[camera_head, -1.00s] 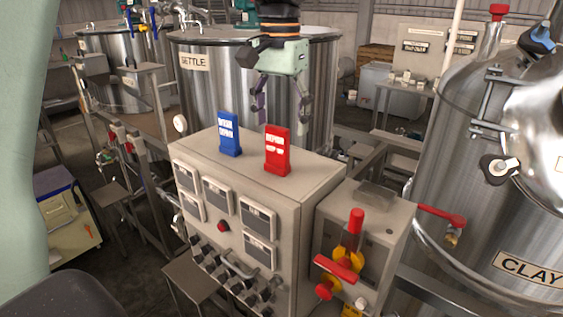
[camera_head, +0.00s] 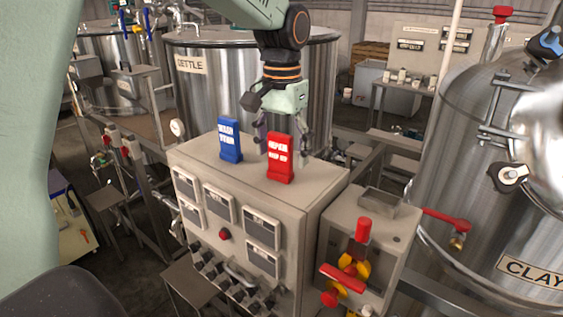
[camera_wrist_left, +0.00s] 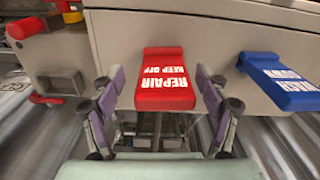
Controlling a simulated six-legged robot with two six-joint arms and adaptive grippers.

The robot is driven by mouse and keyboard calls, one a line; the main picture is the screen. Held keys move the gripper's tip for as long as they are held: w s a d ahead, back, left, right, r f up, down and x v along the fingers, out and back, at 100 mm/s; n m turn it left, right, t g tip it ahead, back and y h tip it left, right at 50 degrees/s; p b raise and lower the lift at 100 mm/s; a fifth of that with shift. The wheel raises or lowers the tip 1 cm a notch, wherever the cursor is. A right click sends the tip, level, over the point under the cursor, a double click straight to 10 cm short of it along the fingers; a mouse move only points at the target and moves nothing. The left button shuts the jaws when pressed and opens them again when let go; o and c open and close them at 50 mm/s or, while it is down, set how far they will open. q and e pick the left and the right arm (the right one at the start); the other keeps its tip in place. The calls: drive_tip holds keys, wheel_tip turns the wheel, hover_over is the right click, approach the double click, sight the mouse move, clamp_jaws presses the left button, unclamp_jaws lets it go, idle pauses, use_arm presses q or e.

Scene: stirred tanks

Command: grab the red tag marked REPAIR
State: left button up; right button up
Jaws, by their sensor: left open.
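The red tag (camera_head: 280,158), marked REPAIR KEEP OFF, stands upright on top of the beige control box. A blue tag (camera_head: 230,140) stands to its left. My left gripper (camera_head: 284,138) is open, pointing down just behind the red tag. In the left wrist view the red tag (camera_wrist_left: 163,80) lies between the two open fingers of my gripper (camera_wrist_left: 160,92), one on each side. I cannot tell whether the fingers touch it. The blue tag (camera_wrist_left: 283,80) is outside the fingers at right. My right gripper is not in view.
The control box (camera_head: 237,190) has several meters and knobs on its front. A switch box with a red-handled valve (camera_head: 352,270) stands at its right.

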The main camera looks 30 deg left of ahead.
use_arm(q)
drive_tip(key=shift+s+a+f, duration=0.15)
drive_tip(key=shift+f, duration=0.6)
drive_tip(key=shift+a+f, duration=0.15)
drive_tip(key=shift+f, duration=0.05)
drive_tip(key=shift+d, duration=0.25)
drive_tip(key=c, duration=0.4)
drive_tip(key=shift+a, duration=0.2)
drive_tip(key=c, duration=0.6)
drive_tip(key=shift+d, duration=0.1)
drive_tip(key=shift+c, duration=1.4)
